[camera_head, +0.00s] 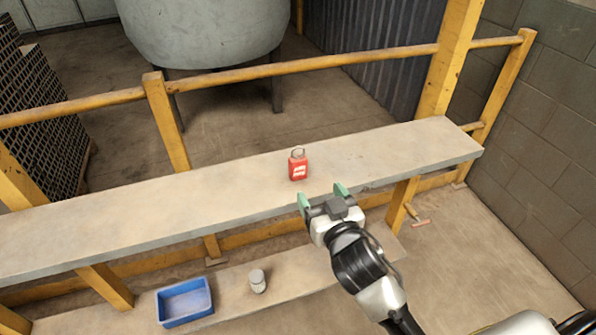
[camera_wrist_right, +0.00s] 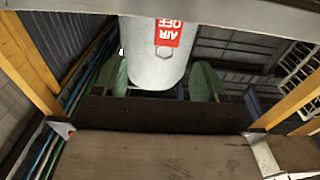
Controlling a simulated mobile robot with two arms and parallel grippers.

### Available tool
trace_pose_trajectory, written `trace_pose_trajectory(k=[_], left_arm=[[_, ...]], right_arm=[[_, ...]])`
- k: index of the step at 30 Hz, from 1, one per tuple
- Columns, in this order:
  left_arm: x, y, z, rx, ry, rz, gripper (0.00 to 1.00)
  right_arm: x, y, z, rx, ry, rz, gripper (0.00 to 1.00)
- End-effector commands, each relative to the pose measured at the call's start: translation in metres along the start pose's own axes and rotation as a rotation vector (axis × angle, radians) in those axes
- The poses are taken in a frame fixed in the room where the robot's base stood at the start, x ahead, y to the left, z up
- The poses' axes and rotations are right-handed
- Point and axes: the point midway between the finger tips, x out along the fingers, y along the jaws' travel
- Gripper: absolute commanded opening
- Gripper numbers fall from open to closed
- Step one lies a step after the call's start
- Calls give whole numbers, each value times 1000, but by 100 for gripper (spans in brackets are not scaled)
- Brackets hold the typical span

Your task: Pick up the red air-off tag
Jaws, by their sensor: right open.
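The red air-off tag (camera_head: 298,165) stands on the long beige plank, near its middle, with a metal loop on top and a white label. In the right wrist view the tag (camera_wrist_right: 169,32) shows at the top centre, its lettering reading AIR OFF, partly cut off. My right gripper (camera_head: 322,196) is open and empty at the plank's front edge, a little in front of the tag and to its right. Its green fingers also show in the right wrist view (camera_wrist_right: 160,82), apart, with the tag beyond them. My left gripper is not in view.
The plank (camera_head: 120,215) is otherwise bare. A lower plank (camera_head: 325,275) holds a blue tray (camera_head: 185,301) and a grey cup (camera_head: 258,281). Yellow rails (camera_head: 300,66) run behind the plank. A large grey tank (camera_head: 205,30) stands farther back; a block wall (camera_head: 540,130) is at right.

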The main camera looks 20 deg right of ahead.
Motion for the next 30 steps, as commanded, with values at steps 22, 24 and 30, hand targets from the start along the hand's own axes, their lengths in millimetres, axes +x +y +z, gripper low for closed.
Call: trace_pose_trajectory(k=[22,24,30], left_arm=[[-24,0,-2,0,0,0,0],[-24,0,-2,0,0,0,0],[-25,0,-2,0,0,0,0]], right_arm=[[91,-13,-22,0,41,-14,72],[100,-12,-20,1,41,-13,72],[110,-13,-18,2,41,-14,72]])
